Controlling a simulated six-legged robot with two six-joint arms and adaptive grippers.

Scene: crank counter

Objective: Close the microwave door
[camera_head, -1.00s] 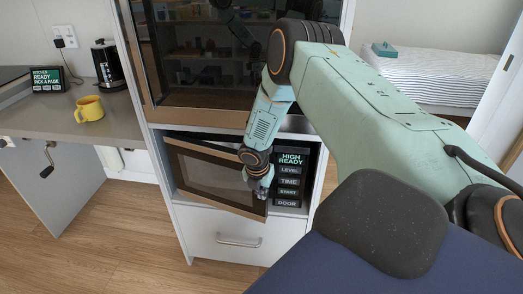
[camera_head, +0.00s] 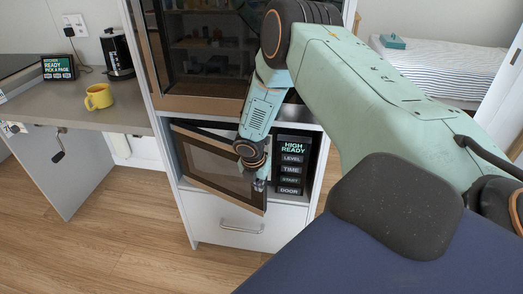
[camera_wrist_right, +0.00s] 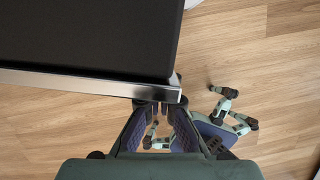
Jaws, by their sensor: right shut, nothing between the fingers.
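The microwave (camera_head: 291,162) sits in a white cabinet, with a dark panel of lit buttons at its right. Its door (camera_head: 208,162), tan-framed with dark glass, stands partly open, its right edge swung out toward me. My right gripper (camera_head: 260,184) is shut and empty, at the front of the door near its free right edge. I cannot tell whether it touches the door. In the right wrist view, the shut fingertips (camera_wrist_right: 160,103) are beside a silver edge of a dark panel, probably the door. My left gripper is not in view.
A larger glass-fronted oven (camera_head: 205,55) is above the microwave, and a drawer (camera_head: 235,222) with a handle is below. A counter (camera_head: 95,118) at the left holds a yellow mug (camera_head: 99,97) and a coffee maker (camera_head: 117,55). The wooden floor (camera_head: 125,220) in front is clear.

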